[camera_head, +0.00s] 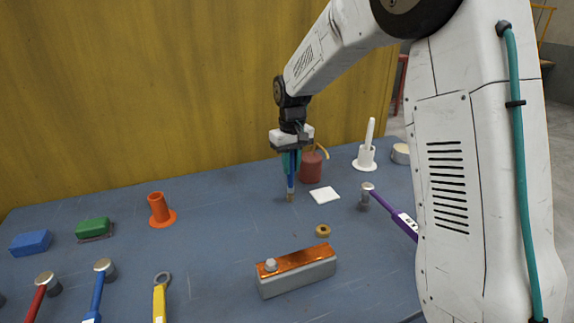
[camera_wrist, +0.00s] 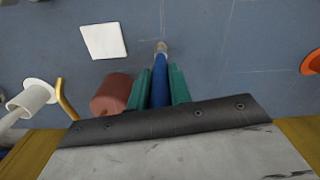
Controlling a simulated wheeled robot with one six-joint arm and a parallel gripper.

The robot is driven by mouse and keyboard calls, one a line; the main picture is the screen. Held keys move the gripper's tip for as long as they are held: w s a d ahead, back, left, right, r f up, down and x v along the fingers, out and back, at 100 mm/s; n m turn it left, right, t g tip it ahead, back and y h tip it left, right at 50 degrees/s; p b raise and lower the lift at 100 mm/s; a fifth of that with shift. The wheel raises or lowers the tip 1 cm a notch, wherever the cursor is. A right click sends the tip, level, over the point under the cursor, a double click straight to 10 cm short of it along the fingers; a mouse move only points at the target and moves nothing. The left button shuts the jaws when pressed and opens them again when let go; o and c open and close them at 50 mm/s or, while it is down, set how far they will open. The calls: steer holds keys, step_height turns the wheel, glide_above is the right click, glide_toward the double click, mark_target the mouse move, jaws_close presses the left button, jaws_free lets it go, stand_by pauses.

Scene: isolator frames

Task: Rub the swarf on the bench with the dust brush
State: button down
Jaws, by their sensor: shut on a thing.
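My gripper (camera_head: 291,160) is shut on a slim blue-handled tool with a pale tan tip, which looks like the dust brush (camera_head: 291,184). It hangs upright, tip down, at or just above the bench (camera_head: 225,245); I cannot tell whether it touches. In the wrist view my green fingers (camera_wrist: 161,85) hold both sides of the blue handle (camera_wrist: 160,72), and the tip points to the far side. I cannot make out any swarf on the bench in either view.
A red can (camera_head: 311,167) stands just right of the tool, with a white square (camera_head: 325,195) in front. A brass ring (camera_head: 323,230) and a copper-topped grey block (camera_head: 297,277) lie nearer. An orange flanged cylinder (camera_head: 158,210) stands left. The bench between is clear.

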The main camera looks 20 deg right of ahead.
steer(key=shift+a+r, duration=0.1)
steer(key=shift+r, duration=3.9)
steer(key=shift+f, duration=0.1)
